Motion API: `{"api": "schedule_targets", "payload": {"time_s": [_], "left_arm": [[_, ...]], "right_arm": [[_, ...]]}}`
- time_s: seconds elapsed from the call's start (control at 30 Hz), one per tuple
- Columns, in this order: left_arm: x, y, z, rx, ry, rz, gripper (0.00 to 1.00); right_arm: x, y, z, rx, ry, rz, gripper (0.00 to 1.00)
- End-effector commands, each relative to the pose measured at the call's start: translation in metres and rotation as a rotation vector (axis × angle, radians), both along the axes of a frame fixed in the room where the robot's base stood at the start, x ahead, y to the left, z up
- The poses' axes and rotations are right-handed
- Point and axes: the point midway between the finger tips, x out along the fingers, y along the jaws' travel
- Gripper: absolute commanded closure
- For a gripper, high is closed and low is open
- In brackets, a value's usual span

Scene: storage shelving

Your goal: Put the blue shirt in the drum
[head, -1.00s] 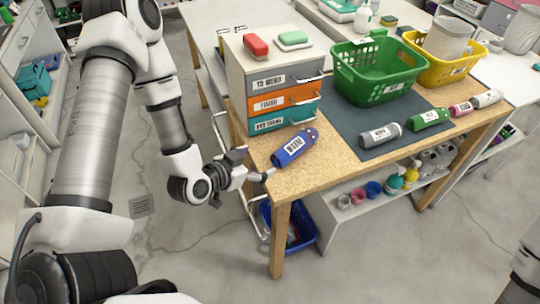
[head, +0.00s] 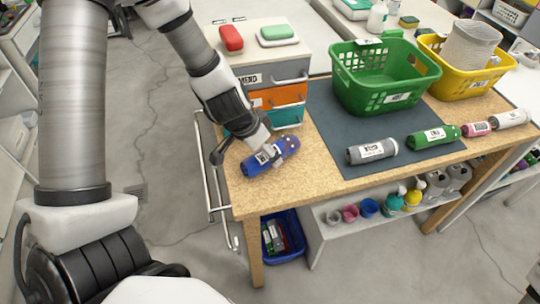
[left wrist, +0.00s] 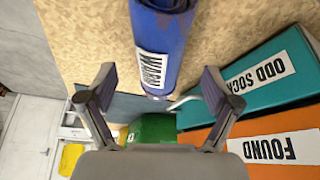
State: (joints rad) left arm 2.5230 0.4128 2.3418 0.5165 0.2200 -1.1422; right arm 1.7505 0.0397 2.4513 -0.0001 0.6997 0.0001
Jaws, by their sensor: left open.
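The blue shirt (head: 287,145) is a rolled bundle with a white label, lying at the near left of the wooden table. In the left wrist view the blue shirt (left wrist: 161,30) runs from the top edge to a point between the open fingers. No clear drum shows.
A drawer unit (head: 275,62) stands just behind the shirt. A green basket (head: 378,98) and a yellow basket (head: 478,84) with a white mesh cylinder (head: 472,43) stand at the back. Grey (head: 371,151), green (head: 432,137) and other rolls lie to the right.

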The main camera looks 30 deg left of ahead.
Motion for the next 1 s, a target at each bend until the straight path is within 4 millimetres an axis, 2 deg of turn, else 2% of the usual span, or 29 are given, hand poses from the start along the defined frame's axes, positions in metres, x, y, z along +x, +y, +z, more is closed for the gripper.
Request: {"api": "schedule_targets", "payload": {"time_s": [0.03, 0.1, 0.37, 0.4, 0.47, 0.5, 0.57, 0.6, 0.67, 0.7, 1.0], "left_arm": [[0.005, 0.000, -0.019, 0.003, -0.001, -0.003, 0.11], [0.008, -0.002, -0.026, 0.003, 0.000, -0.002, 0.11], [0.011, -0.003, -0.025, 0.001, 0.001, -0.001, 0.11], [0.011, -0.003, -0.025, 0.002, 0.001, -0.001, 0.18], [0.011, -0.003, -0.025, 0.002, 0.001, -0.001, 0.39], [0.011, -0.003, -0.025, 0.002, 0.001, -0.001, 0.53], [0.011, -0.003, -0.025, 0.002, 0.001, -0.001, 0.75], [0.011, -0.003, -0.025, 0.002, 0.001, -0.001, 0.81], [0.011, -0.003, -0.025, 0.002, 0.001, -0.001, 0.81], [0.011, -0.003, -0.025, 0.002, 0.001, -0.001, 0.88], [0.011, -0.003, -0.021, 0.002, 0.001, -0.001, 0.88]], "right_arm": [[0.000, 0.000, -0.019, 0.000, 0.000, 0.000, 0.32], [0.000, 0.000, -0.027, 0.000, -0.001, 0.000, 0.32], [0.001, 0.000, -0.026, 0.000, -0.001, 0.000, 0.32], [0.001, 0.000, -0.026, 0.000, -0.001, 0.000, 0.32], [0.001, 0.000, -0.026, 0.000, -0.001, 0.000, 0.32], [0.001, 0.000, -0.026, 0.000, -0.001, 0.000, 0.32], [0.001, 0.000, -0.026, 0.000, -0.001, 0.000, 0.32], [0.001, 0.000, -0.026, 0.000, -0.001, 0.000, 0.32], [0.001, 0.000, -0.026, 0.000, -0.001, 0.000, 0.32], [0.001, 0.000, -0.026, 0.000, -0.001, 0.000, 0.32], [0.001, 0.000, -0.021, 0.000, -0.001, 0.000, 0.32]]}}
